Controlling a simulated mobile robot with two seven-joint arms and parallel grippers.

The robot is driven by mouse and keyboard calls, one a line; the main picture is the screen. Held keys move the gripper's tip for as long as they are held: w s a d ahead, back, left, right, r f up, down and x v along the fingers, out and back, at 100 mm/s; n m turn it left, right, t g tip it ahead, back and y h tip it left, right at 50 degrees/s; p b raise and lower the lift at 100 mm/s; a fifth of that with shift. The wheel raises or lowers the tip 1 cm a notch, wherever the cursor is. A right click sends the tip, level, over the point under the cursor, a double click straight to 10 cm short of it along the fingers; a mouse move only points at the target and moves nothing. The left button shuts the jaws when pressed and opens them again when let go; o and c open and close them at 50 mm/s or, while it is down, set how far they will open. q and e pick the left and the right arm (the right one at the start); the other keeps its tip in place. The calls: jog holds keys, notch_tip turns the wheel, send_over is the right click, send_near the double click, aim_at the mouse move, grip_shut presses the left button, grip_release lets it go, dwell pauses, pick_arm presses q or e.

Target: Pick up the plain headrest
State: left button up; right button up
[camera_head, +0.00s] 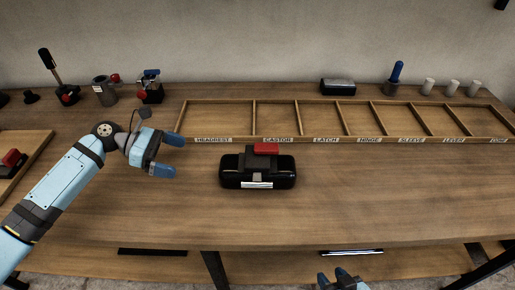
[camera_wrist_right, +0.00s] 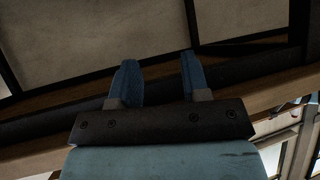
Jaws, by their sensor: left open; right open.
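A black padded headrest (camera_head: 232,178) with a grey bracket and a red part on top lies at the middle of the table. A plainer dark block (camera_head: 338,87), perhaps the plain headrest, lies at the back of the table behind the tray. My left gripper (camera_head: 170,155) is open and empty, to the left of the middle headrest and apart from it. My right gripper (camera_head: 336,276) is at the bottom edge, in front of the table; the right wrist view shows its open, empty fingers (camera_wrist_right: 158,62).
A long wooden tray (camera_head: 225,139) with labelled compartments, HEADREST at the left, stands behind the middle headrest and looks empty. Several small parts (camera_head: 105,92) stand at the back left. A blue-handled item (camera_head: 394,77) and white cylinders (camera_head: 452,88) stand at the back right. The front right tabletop is clear.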

aim_at(224, 167)
pick_arm(q)
jog(key=shift+w+d, duration=0.1)
jog(key=shift+d, duration=0.15)
jog(key=x, duration=0.7)
jog(key=shift+s+d, duration=0.15)
jog(key=shift+s, duration=0.1)
jog(key=shift+d+f, duration=0.25)
jog(key=shift+d, duration=0.4)
jog(key=b+x, duration=0.1)
jog(key=x, duration=0.3)
jog(key=shift+w+d, duration=0.2)
jog(key=shift+d, duration=0.15)
jog(key=shift+a, duration=0.1)
jog(key=c, duration=1.1)
pick_arm(e)
jog(key=shift+s+f, duration=0.4)
jog(key=shift+s, duration=0.1)
pick_arm(q)
jog(key=shift+r, duration=0.1)
notch_tip(224, 167, up, 20)
jog(key=p, duration=0.3)
pick_arm(e)
jog(key=shift+r, duration=0.55)
